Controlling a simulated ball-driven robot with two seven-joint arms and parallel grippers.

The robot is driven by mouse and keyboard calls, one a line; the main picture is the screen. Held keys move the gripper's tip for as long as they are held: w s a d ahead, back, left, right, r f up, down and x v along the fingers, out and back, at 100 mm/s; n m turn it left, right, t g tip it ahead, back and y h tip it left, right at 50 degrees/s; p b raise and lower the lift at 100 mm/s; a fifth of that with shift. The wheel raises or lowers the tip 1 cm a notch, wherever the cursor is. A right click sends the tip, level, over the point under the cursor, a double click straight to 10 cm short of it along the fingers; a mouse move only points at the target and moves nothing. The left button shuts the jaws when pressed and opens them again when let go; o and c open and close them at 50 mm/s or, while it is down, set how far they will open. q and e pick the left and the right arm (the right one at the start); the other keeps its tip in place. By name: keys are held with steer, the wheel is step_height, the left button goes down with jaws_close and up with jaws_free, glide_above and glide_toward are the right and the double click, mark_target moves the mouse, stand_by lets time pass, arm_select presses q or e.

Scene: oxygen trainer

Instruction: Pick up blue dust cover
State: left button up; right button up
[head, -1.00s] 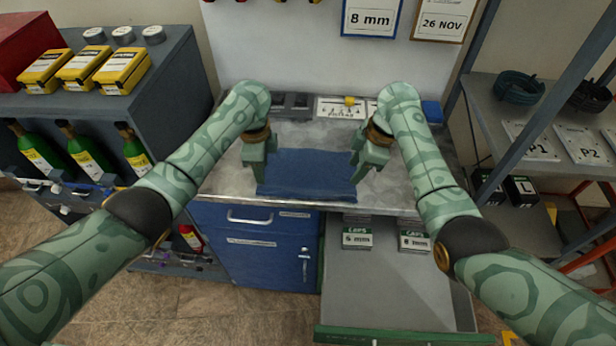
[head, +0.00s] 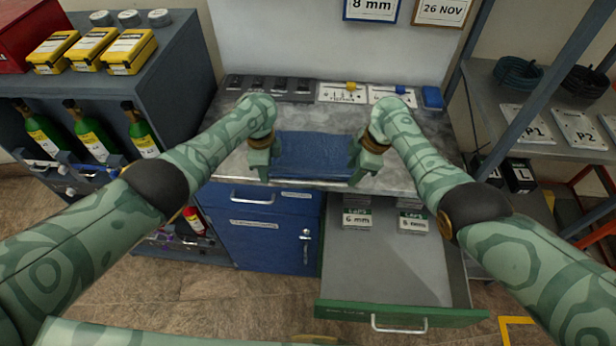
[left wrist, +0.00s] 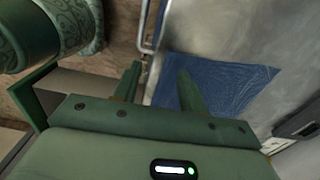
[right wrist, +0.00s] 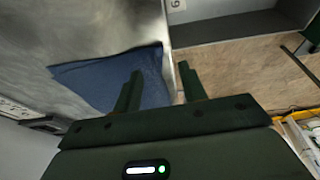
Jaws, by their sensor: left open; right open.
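The blue dust cover (head: 312,156) lies flat on the metal worktop (head: 330,121), near its front edge. It also shows in the left wrist view (left wrist: 222,84) and in the right wrist view (right wrist: 108,80). My left gripper (head: 264,178) is open at the cover's left front corner. In the left wrist view its fingers (left wrist: 157,80) stand at the worktop edge, one over the cover. My right gripper (head: 356,180) is open at the right front corner. In the right wrist view its fingers (right wrist: 160,80) straddle the worktop edge beside the cover. I cannot tell whether the fingers touch the cloth.
Below the worktop an open drawer (head: 390,270) with a green front juts out, holding cap boxes (head: 357,214). A blue cabinet (head: 262,240) stands left of it. Labelled cards (head: 342,94) and a blue block (head: 432,97) lie at the back. Shelving (head: 530,95) stands at right.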

arm_select(q)
steer(key=shift+w+f+b, duration=0.2)
steer(key=shift+f+b, duration=0.2)
steer(key=shift+f, duration=0.3)
arm_select(e)
steer(key=shift+w+f, duration=0.15)
steer(key=shift+f, duration=0.55)
arm_select(q)
steer(key=shift+w, duration=0.15)
arm_select(e)
steer(key=shift+w, duration=0.15)
arm_select(q)
steer(key=shift+s+r, duration=0.1)
steer(key=shift+s, duration=0.1)
arm_select(e)
steer(key=shift+s+f, duration=0.15)
steer(key=shift+s, duration=0.05)
arm_select(q)
steer(key=c, duration=0.3)
arm_select(e)
steer(key=shift+w+f, duration=0.1)
steer(key=shift+f, duration=0.05)
steer(key=c, duration=0.3)
arm_select(q)
jaws_close()
arm_select(e)
jaws_close()
arm_select(q)
steer(key=shift+r, duration=0.1)
